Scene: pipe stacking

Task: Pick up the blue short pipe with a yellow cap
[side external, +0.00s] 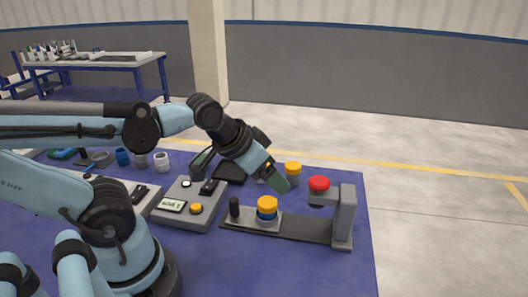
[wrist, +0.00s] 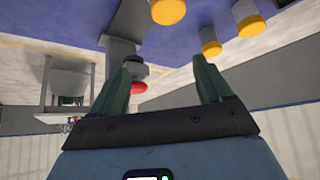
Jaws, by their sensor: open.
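Three yellow caps show beyond the fingers there: one near the fixture (wrist: 168,11), one in the middle (wrist: 211,48) and one at the right (wrist: 250,26). Which of these belongs to the blue pipe is unclear.
The press fixture has a grey post (side external: 345,215) and a red button (side external: 319,183), close to my gripper's right. Another yellow-capped pipe with a grey body (side external: 293,176) stands behind. A grey control box (side external: 182,213) is at left. The blue table's front right is clear.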

